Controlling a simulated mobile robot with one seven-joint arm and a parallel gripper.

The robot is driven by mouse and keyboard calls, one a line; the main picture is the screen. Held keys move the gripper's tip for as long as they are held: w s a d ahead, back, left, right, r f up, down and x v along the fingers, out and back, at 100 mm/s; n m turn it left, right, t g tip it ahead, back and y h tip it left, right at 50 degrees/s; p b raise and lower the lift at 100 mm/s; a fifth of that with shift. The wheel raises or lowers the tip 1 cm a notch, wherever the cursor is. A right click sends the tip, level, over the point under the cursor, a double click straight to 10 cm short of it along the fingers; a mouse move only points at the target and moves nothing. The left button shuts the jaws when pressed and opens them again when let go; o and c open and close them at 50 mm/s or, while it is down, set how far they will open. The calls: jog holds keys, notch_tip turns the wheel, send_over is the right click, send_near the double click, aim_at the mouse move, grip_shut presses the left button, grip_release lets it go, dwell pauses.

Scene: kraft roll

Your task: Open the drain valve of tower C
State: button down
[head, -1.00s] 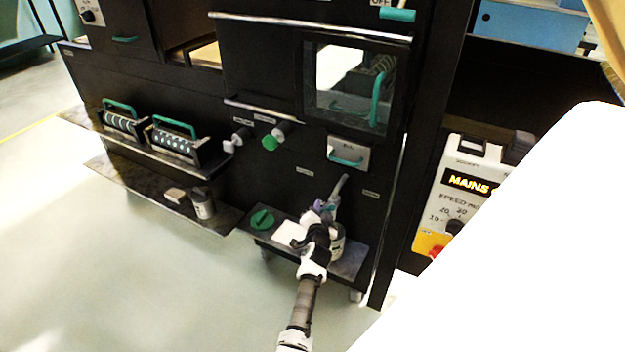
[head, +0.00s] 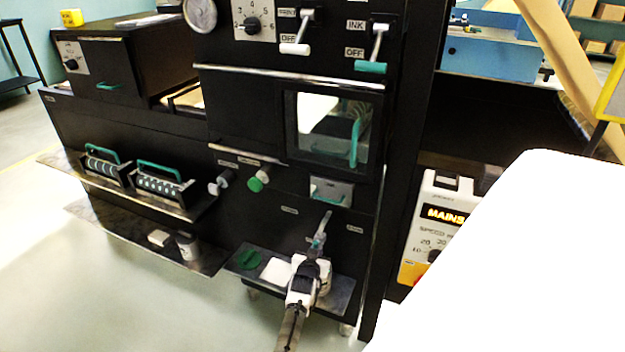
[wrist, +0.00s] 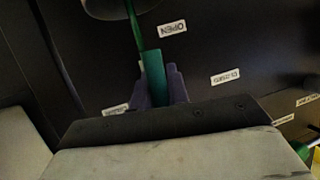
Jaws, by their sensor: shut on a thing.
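The drain valve's green lever (head: 324,224) stands on the black lower panel of the machine, leaning a little right at its top. In the wrist view the green handle (wrist: 152,68) runs up to a round grey part at the top edge. My gripper (head: 316,246) is shut on this handle, with a dark purple finger on each side (wrist: 156,84). An "OPEN" label (wrist: 172,27) sits close to the right of the lever, and a "CLOSED" label (wrist: 225,76) lies farther right and lower. The tower's letter is not readable.
A small drawer (head: 331,190) with a green handle is above. A large white shape fills the lower right.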

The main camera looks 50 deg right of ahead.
jog(key=shift+s+d+n, duration=0.15)
jog(key=shift+s+n, duration=0.05)
jog(key=shift+n, duration=0.1)
dwell(0.4)
jog(key=c, duration=1.4)
grip_release()
jog(key=shift+o, duration=0.2)
jog(key=b+v, duration=0.1)
jog(key=v, duration=1.2)
jog(key=shift+a+r, duration=0.2)
jog(key=shift+a, duration=0.25)
